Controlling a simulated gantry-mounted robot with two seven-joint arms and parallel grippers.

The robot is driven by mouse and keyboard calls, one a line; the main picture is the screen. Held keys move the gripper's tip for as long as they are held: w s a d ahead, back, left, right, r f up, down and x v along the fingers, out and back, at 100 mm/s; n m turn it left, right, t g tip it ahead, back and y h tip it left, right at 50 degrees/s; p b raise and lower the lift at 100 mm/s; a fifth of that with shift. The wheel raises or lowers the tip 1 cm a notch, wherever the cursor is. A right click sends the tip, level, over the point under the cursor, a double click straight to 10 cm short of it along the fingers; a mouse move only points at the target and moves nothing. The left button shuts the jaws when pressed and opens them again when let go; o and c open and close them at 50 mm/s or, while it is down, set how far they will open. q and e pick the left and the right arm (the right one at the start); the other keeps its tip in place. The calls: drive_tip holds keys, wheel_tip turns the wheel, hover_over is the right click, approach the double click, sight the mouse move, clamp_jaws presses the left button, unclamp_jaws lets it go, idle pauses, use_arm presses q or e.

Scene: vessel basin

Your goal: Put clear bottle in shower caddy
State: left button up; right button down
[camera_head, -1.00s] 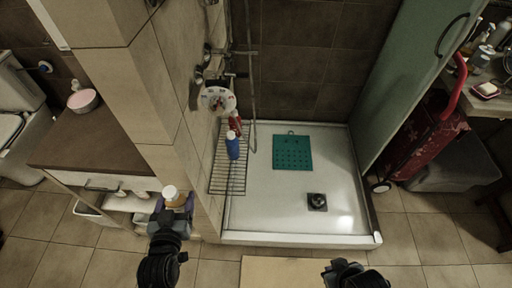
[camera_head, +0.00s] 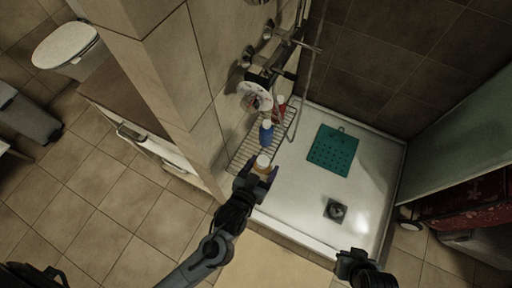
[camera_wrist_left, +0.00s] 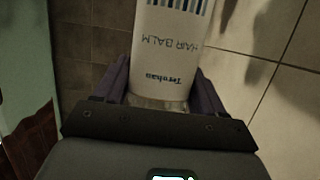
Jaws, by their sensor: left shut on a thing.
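The clear bottle (camera_head: 263,164) has a white cap and an amber-looking body in the head view. In the left wrist view the bottle (camera_wrist_left: 170,45) shows a white "HAIR BALM" label and a clear end between the fingers. My left gripper (camera_head: 262,174) is shut on it, just in front of the near end of the shower caddy (camera_head: 240,160). The caddy is a wire rack along the tiled wall, holding a blue bottle (camera_head: 266,135) and a red bottle (camera_head: 281,108). My right gripper (camera_head: 350,262) is at the lower right; its jaws are unclear.
The white shower tray (camera_head: 300,190) holds a teal mat (camera_head: 333,150) and a drain (camera_head: 336,210). A round white dial (camera_head: 254,97) and pipes jut from the wall above the caddy. The tiled wall corner (camera_head: 195,110) stands left of the caddy.

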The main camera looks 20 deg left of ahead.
use_arm(q)
drive_tip(key=shift+w+a+f+b, duration=0.55)
drive_tip(key=shift+w+a+f, duration=0.5)
drive_tip(key=shift+f, duration=0.5)
drive_tip(key=shift+w+a+f+b, duration=0.5)
drive_tip(key=shift+w+a+f, duration=0.55)
drive_tip(key=shift+f, duration=0.5)
drive_tip(key=shift+w+a+f+b, duration=0.55)
drive_tip(key=shift+w+a+f, duration=0.5)
drive_tip(key=shift+f, duration=0.5)
drive_tip(key=shift+f, duration=0.1)
drive_tip(key=o, duration=1.2)
drive_tip(key=shift+f, duration=0.1)
